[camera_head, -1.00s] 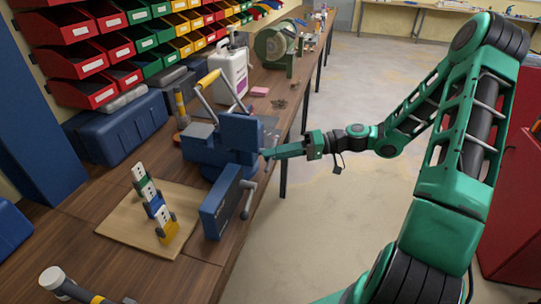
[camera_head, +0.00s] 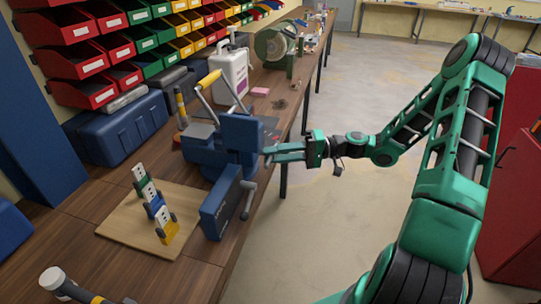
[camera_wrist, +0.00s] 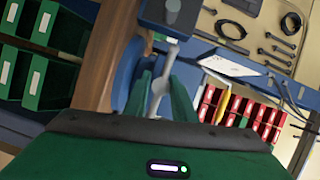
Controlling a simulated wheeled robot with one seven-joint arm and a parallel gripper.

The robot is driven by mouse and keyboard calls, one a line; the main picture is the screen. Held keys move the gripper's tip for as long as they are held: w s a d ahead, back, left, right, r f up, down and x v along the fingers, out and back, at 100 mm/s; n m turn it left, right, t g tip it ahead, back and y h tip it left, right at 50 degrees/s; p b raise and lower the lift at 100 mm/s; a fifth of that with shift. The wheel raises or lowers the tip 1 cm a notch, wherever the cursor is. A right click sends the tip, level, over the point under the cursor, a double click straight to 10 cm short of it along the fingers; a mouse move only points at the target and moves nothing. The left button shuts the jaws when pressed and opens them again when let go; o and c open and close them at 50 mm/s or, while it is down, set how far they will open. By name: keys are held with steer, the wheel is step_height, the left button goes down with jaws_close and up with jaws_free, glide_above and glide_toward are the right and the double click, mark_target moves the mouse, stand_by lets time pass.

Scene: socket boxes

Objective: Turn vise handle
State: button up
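The blue vise (camera_head: 240,135) stands at the right edge of the wooden workbench. Its grey handle (camera_wrist: 160,83) shows in the wrist view between the two green fingers of my gripper (camera_wrist: 160,98). In the head view my gripper (camera_head: 268,154) reaches in from the right, with its fingertips close to the vise's right side. The fingers look apart, with gaps beside the handle, so the gripper is open around it. I cannot tell whether either finger touches the handle. In the head view the handle is too small and covered to make out.
A wooden board (camera_head: 120,225) carries several coloured socket pieces. A white jug (camera_head: 233,72) and green machine (camera_head: 277,45) stand behind.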

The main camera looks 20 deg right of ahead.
steer(key=shift+o, duration=1.4)
steer(key=shift+d+f, duration=0.1)
steer(key=shift+f, duration=0.05)
steer(key=v, duration=1)
steer(key=shift+d, duration=0.35)
